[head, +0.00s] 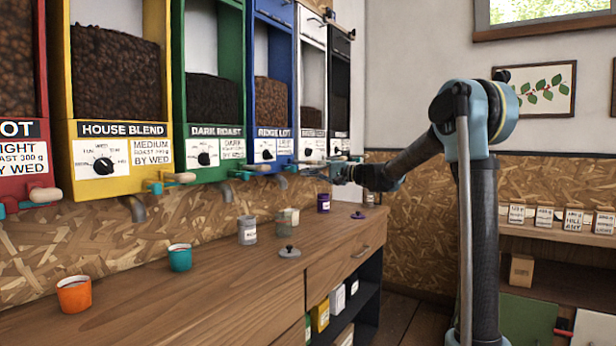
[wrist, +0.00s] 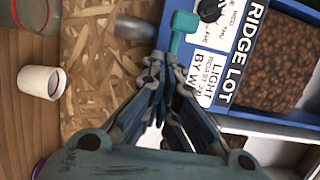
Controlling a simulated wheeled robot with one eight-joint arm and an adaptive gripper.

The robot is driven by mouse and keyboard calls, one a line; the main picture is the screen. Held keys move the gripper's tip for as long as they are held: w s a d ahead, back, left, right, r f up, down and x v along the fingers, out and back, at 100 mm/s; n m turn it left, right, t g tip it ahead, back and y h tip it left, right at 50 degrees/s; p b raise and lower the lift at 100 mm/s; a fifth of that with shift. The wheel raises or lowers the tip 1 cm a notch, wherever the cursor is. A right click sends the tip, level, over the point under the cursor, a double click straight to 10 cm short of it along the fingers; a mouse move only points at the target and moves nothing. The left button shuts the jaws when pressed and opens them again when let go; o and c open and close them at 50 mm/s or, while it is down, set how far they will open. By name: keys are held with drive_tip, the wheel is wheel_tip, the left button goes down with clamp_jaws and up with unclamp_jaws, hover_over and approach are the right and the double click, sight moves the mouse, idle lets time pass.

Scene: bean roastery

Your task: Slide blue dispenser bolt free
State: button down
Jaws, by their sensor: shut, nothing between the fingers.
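The blue dispenser (head: 271,90) labelled RIDGE LOT hangs in the row on the back wall. In the wrist view its blue frame and label (wrist: 234,55) are at the upper right, turned on their side. Its teal bolt (wrist: 184,22) shows at the top of the wrist view, just beyond my fingertips; its near end is partly hidden by them. My gripper (wrist: 162,62) is shut and empty, with its tips close to the bolt; I cannot tell whether they touch. In the head view my gripper (head: 312,168) is at the lower edge of the blue dispenser.
A green dispenser (head: 213,60) and a white dispenser (head: 313,75) flank the blue one. A grey spout (wrist: 135,27) is beside the bolt. Below, the wooden counter (head: 200,290) holds several cups and jars, including a purple jar (head: 323,203). Its front middle is clear.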

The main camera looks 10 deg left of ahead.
drive_tip(key=d, duration=1)
drive_tip(key=shift+w+d, duration=0.15)
drive_tip(key=shift+d, duration=0.05)
drive_tip(key=s+d+f+h, duration=0.6)
drive_tip(key=s+d+f, duration=0.4)
drive_tip(key=s+f, duration=0.2)
drive_tip(key=s+d+f+n+h, duration=0.1)
drive_tip(key=s+d+f+h, duration=0.5)
drive_tip(key=s+d+f, duration=0.5)
drive_tip(key=s+d+f+h, duration=0.5)
drive_tip(key=s+d+f, duration=0.6)
drive_tip(key=s, duration=0.7)
wheel_tip(320, 180, down, 4)
drive_tip(key=shift+s+r+n+h, duration=0.25)
drive_tip(key=shift+s+n+h, duration=0.1)
drive_tip(key=shift+n+h, duration=0.05)
